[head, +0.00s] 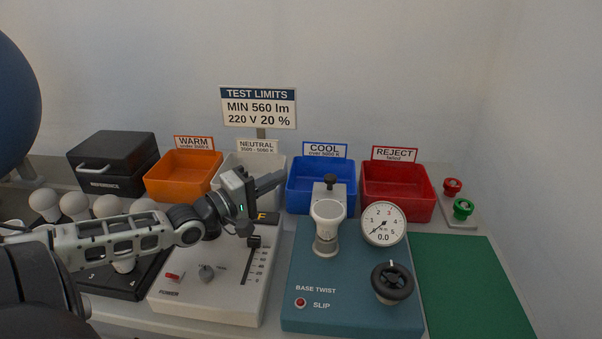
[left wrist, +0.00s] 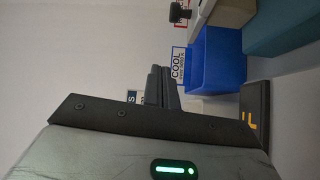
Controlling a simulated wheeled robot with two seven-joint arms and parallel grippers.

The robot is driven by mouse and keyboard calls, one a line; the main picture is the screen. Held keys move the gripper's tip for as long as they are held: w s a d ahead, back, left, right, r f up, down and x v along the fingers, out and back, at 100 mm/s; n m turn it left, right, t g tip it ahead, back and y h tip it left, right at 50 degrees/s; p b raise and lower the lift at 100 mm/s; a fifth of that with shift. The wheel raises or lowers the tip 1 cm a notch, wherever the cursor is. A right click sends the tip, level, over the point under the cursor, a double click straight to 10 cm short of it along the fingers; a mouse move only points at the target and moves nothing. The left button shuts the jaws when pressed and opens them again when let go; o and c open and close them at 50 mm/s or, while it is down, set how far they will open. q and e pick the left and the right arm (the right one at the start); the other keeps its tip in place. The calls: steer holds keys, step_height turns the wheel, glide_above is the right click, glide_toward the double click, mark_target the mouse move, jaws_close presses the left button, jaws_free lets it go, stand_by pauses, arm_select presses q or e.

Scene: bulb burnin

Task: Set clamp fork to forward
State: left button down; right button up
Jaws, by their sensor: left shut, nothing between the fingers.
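No part is labelled clamp fork. A black block with a yellow letter F (head: 265,217) lies just below this gripper. My right gripper is not in view.
The white POWER unit (head: 212,303) has a slider knob (head: 254,241). A dial gauge (head: 383,224) and a black handwheel (head: 392,282) stand on the teal unit. Orange (head: 180,177), blue (head: 320,190) and red (head: 397,191) bins line the back. The green mat (head: 470,290) is clear.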

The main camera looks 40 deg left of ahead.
mark_target(315, 186)
arm_select(q)
steer(key=shift+a+f, duration=0.25)
steer(key=shift+a, duration=0.05)
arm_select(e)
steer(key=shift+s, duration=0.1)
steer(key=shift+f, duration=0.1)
arm_select(q)
steer(key=w+d, duration=0.1)
steer(key=w, duration=0.1)
steer(key=w+d, duration=0.2)
steer(key=w, duration=0.1)
steer(key=w+d, duration=0.2)
steer(key=w, duration=0.1)
steer(key=shift+r, duration=0.15)
steer(key=shift+s+d+p, duration=0.2)
steer(key=shift+d+p, duration=0.1)
steer(key=shift+d, duration=0.05)
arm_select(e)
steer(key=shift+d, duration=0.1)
